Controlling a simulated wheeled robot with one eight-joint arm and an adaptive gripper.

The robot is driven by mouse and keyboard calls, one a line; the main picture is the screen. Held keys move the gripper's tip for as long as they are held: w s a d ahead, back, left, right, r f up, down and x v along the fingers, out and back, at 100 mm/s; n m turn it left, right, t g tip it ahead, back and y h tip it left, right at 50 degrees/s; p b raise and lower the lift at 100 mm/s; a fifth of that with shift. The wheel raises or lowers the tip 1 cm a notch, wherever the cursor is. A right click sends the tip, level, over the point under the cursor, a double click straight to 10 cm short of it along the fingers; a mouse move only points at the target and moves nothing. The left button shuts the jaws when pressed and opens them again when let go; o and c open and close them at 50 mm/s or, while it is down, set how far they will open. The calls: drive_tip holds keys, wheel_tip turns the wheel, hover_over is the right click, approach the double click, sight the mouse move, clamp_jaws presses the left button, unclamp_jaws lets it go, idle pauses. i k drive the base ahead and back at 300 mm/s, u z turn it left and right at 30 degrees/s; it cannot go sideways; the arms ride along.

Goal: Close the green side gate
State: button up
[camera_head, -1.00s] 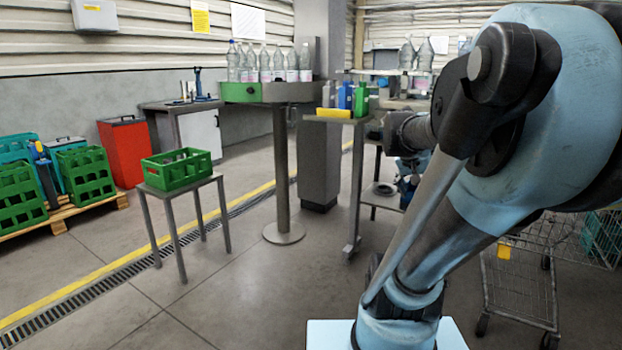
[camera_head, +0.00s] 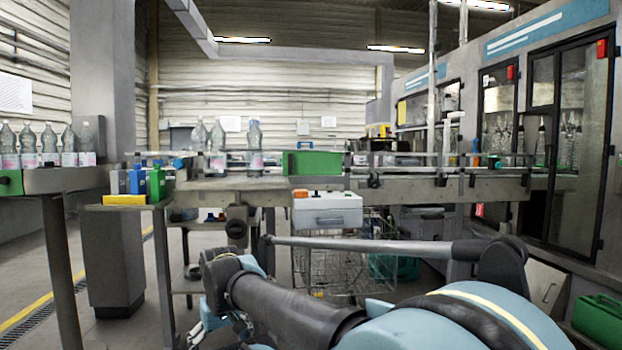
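A green panel (camera_head: 313,163), which looks like the green side gate, stands along the near side of the conveyor (camera_head: 420,187) in the middle of the view. A dark upright strip shows at its left end. I cannot tell from here how far it stands open. My gripper (camera_head: 222,322) is low in the view, left of centre, below and nearer than the panel, and touches neither panel nor conveyor. It is small and partly hidden by my own arm, so its fingers are not clear.
Clear bottles (camera_head: 255,150) stand on the conveyor left of the panel. A white box (camera_head: 327,210) sits below it, above a wire cart (camera_head: 340,262). A side table (camera_head: 140,204) with coloured bottles is at left. A glazed machine (camera_head: 555,130) fills the right.

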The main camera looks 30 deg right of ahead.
sight(313, 164)
drive_tip(key=z, duration=1.1)
drive_tip(key=k, duration=0.5)
drive_tip(key=z, duration=0.3)
drive_tip(key=i, duration=0.55)
